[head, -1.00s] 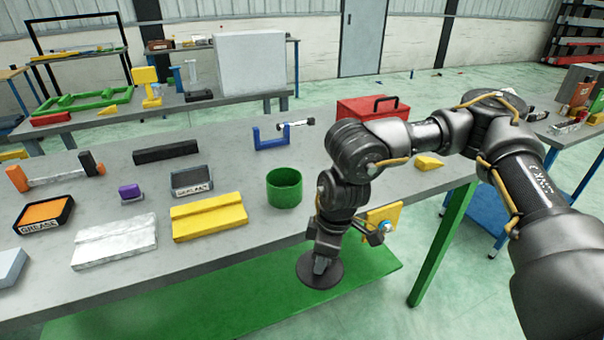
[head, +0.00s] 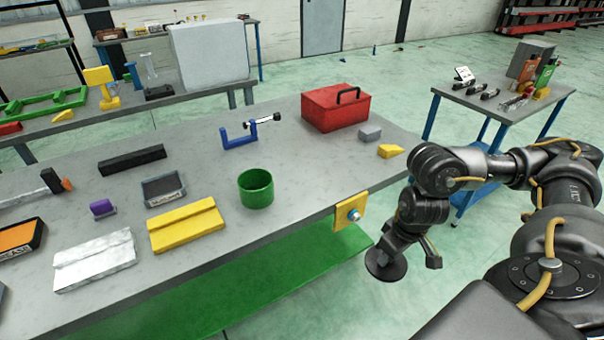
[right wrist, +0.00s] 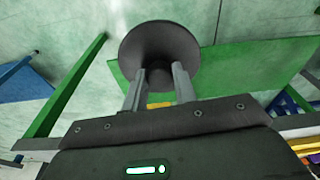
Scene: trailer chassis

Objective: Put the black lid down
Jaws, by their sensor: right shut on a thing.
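The black lid (head: 386,264) is a round dark disc held in the air off the front right corner of the grey workbench. In the right wrist view the lid (right wrist: 160,46) shows its broad face, with a stem between the fingers. My right gripper (head: 404,250) is shut on the lid; its two fingers also show in the right wrist view (right wrist: 158,85). The lid is over the floor side of the bench, apart from the bench top. My left gripper is not in view.
The workbench (head: 292,160) carries a green open cylinder (head: 256,189), a yellow block (head: 186,227), a blue clamp (head: 250,131) and a red toolbox (head: 336,107). A yellow plate (head: 352,207) is on the bench's front edge. Bare bench top lies around the green cylinder.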

